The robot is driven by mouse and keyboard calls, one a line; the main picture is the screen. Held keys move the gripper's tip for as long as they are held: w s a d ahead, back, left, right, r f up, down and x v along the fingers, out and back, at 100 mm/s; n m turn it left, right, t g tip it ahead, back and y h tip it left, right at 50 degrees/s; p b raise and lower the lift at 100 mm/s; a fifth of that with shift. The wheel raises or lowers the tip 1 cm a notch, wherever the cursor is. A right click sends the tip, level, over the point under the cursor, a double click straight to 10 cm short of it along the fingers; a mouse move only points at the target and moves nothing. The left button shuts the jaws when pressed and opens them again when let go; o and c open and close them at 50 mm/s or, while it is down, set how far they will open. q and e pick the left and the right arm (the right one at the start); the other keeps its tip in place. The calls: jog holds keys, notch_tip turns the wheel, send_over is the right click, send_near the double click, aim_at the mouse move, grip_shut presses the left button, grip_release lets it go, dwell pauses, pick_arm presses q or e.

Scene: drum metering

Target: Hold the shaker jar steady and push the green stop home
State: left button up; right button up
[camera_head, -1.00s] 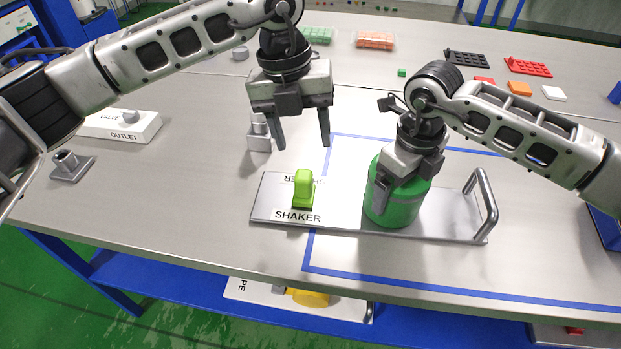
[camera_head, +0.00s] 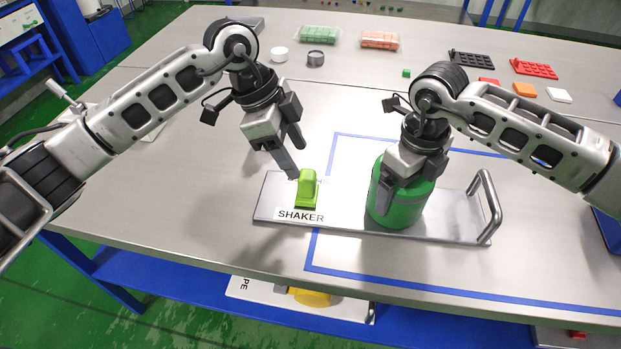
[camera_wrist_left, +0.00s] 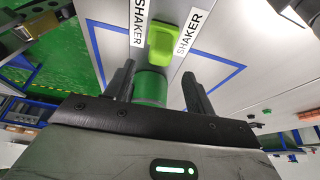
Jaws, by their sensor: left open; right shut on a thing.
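The green stop (camera_head: 307,188) stands upright on the grey SHAKER plate (camera_head: 345,222), near its left end. The green shaker jar (camera_head: 400,208) stands on the plate to the right of the stop, with a gap between them. My right gripper (camera_head: 388,190) is shut on the jar and hides part of its top. My left gripper (camera_head: 296,160) is open and tilted, its fingers just behind and above the stop; contact cannot be told. In the left wrist view, the stop (camera_wrist_left: 162,40) lies beyond the fingertips and the green jar (camera_wrist_left: 150,88) shows between the fingers.
A handle (camera_head: 487,207) rises at the plate's right end. Blue tape (camera_head: 450,287) outlines an area of the table around the jar. Black (camera_head: 471,59) and red (camera_head: 533,67) trays and small blocks lie at the back right. The table's front edge is close to the plate.

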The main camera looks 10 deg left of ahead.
aim_at(306, 174)
pick_arm(q)
jog(key=x, duration=0.8)
jog(key=shift+c, duration=0.3)
grip_shut()
jog(key=d, duration=0.7)
jog(key=shift+w+d, duration=0.15)
jog(key=shift+d, duration=0.2)
pick_arm(e)
jog(key=shift+a+r, duration=0.1)
pick_arm(q)
jog(key=shift+o, duration=0.3)
grip_release()
jog(key=shift+a, duration=0.1)
